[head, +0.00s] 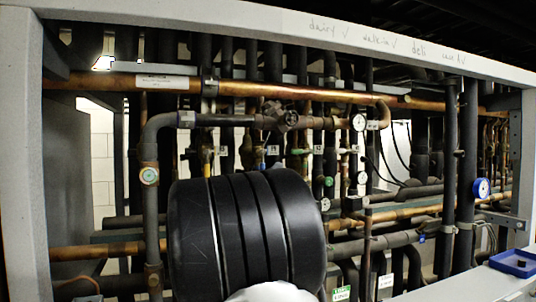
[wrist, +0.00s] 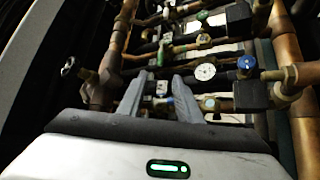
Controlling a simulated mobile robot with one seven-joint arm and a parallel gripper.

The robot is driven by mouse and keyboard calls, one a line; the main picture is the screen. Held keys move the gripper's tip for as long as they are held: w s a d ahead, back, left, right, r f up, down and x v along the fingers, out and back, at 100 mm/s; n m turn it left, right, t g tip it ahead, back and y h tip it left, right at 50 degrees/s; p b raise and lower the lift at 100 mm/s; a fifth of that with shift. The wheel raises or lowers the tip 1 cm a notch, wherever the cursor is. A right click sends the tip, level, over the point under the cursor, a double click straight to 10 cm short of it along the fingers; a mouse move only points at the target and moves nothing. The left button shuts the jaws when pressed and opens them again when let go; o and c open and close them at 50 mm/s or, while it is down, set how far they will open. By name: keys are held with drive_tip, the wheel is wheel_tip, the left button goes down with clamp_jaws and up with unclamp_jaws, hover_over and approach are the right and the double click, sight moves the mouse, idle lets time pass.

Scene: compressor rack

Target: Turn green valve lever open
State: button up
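A small green lever (head: 300,152) shows on the thin vertical pipes near the middle of the rack in the head view. It points sideways, roughly level. In the wrist view a small green part (wrist: 202,16) sits on a valve at the top, but I cannot tell if it is the same lever. My gripper (wrist: 161,78) is open in the wrist view, with its two grey fingers apart. A small pale tagged fitting (wrist: 161,88) shows between the fingers; I cannot tell if they touch it. My gripper does not show in the head view.
A copper pipe (head: 290,90) crosses the rack. A blue gauge (head: 481,188) hangs at the right; a blue tray (head: 516,263) lies below it. A white dial (wrist: 205,72) and blue knob (wrist: 246,62) are right of the fingers. A black ribbed form hides the lower middle.

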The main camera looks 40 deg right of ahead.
sight(295, 153)
drive_tip(key=p+x, duration=0.3)
drive_tip(key=x, duration=1.3)
drive_tip(key=shift+w+d+r+p, duration=0.1)
drive_tip(key=shift+w+d+p, duration=0.05)
drive_tip(key=shift+p, duration=0.25)
drive_tip(key=shift+c, duration=0.5)
clamp_jaws()
